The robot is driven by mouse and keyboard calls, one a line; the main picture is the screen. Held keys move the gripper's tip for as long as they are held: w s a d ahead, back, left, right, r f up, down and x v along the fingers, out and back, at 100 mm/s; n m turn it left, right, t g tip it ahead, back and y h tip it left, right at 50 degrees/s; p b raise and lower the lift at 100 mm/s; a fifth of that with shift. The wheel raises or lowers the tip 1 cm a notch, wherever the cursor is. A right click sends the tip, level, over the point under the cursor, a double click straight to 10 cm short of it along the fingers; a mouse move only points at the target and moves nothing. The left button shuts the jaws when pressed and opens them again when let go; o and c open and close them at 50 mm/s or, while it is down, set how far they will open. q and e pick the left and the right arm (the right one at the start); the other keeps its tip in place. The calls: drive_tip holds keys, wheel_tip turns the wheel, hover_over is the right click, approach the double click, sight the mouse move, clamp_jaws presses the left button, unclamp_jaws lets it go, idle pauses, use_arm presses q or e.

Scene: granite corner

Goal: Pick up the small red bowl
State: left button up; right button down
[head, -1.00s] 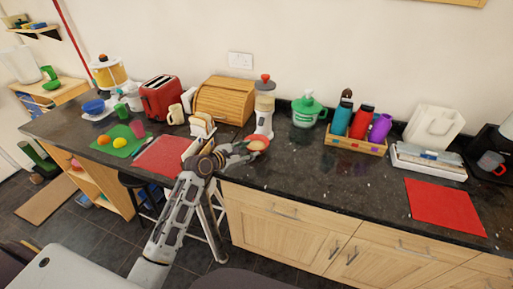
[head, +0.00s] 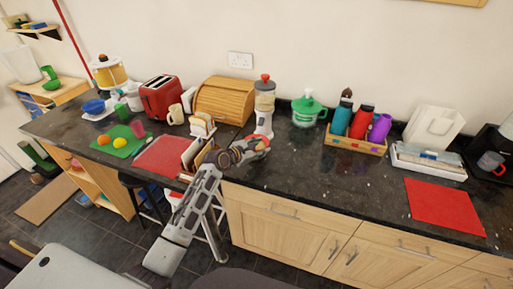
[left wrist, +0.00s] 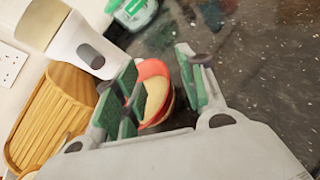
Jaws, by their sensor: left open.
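The small red bowl (left wrist: 152,68) shows in the left wrist view between my fingers, with a pale tan inside. The near finger hides part of it. In the head view only a little red of the bowl (head: 265,141) shows at my gripper, on the dark counter in front of the grinder. My left gripper (left wrist: 162,88) is open, one finger on each side of the bowl; I cannot tell whether either touches it. In the head view the left gripper (head: 256,149) reaches over the counter from the front. My right gripper is not in view.
The white grinder (head: 264,110) with a red knob stands just behind the bowl. A wooden bread box (head: 222,100) is behind left, and a green-lidded jug (head: 307,109) behind right. The counter to the right is clear up to a red mat (head: 444,205).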

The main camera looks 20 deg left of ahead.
sight(267, 145)
use_arm(q)
drive_tip(key=shift+w, duration=0.15)
drive_tip(key=shift+w+d+f, duration=0.15)
drive_tip(key=shift+w+f, duration=0.3)
drive_tip(key=shift+w, duration=0.15)
drive_tip(key=shift+w+d+f, duration=0.15)
drive_tip(key=shift+w+f, duration=0.25)
drive_tip(key=shift+w, duration=0.2)
drive_tip(key=shift+x, duration=1.1)
drive_tip(key=shift+s, duration=0.1)
clamp_jaws()
